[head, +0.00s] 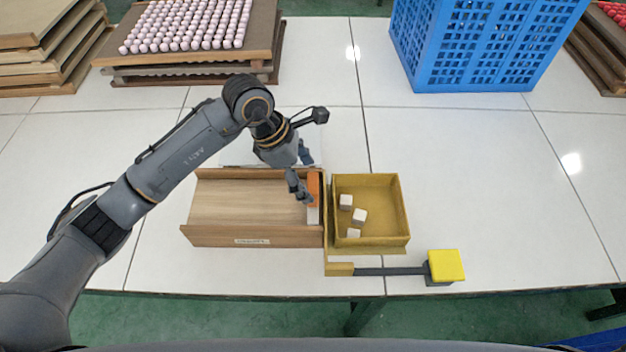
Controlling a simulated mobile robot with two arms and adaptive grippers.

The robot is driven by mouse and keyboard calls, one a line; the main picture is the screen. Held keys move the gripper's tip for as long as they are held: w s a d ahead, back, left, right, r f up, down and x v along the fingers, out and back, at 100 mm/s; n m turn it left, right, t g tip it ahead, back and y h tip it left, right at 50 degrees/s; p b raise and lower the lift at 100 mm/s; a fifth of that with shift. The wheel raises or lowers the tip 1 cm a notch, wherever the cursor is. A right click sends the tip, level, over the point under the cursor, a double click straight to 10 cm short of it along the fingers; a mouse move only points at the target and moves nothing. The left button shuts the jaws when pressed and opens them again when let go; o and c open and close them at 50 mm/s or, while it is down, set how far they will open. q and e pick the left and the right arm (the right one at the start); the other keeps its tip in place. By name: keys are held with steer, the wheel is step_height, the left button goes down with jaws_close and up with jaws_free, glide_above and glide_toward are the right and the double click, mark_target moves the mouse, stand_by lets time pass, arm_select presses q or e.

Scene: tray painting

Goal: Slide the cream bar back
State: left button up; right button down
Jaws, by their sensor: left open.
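A short upright piece, orange on top (313,186) and cream-white below (313,215), stands at the right end of the wooden tray (240,232). I cannot tell for sure whether this is the cream bar. My left gripper (301,172) is open above the tray's right end, just left of the orange part. One finger lies close to the piece; I cannot tell if they touch. The gripper hides part of the tray's back right corner. My right gripper is not in view.
A mustard-yellow box (388,215) with several white cubes stands right of the tray. A dark rod with a yellow block (445,265) lies in front. A blue crate (480,45) and a board of pink pieces (265,40) stand behind.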

mark_target(310, 183)
arm_select(q)
steer(key=x, duration=0.3)
steer(key=shift+s+d+f, duration=0.1)
steer(key=shift+d+f, duration=0.05)
steer(key=shift+f, duration=0.2)
steer(key=shift+d+f, duration=0.1)
steer(key=shift+f, duration=0.05)
steer(key=shift+c, duration=0.7)
steer(key=c, duration=1.5)
jaws_close()
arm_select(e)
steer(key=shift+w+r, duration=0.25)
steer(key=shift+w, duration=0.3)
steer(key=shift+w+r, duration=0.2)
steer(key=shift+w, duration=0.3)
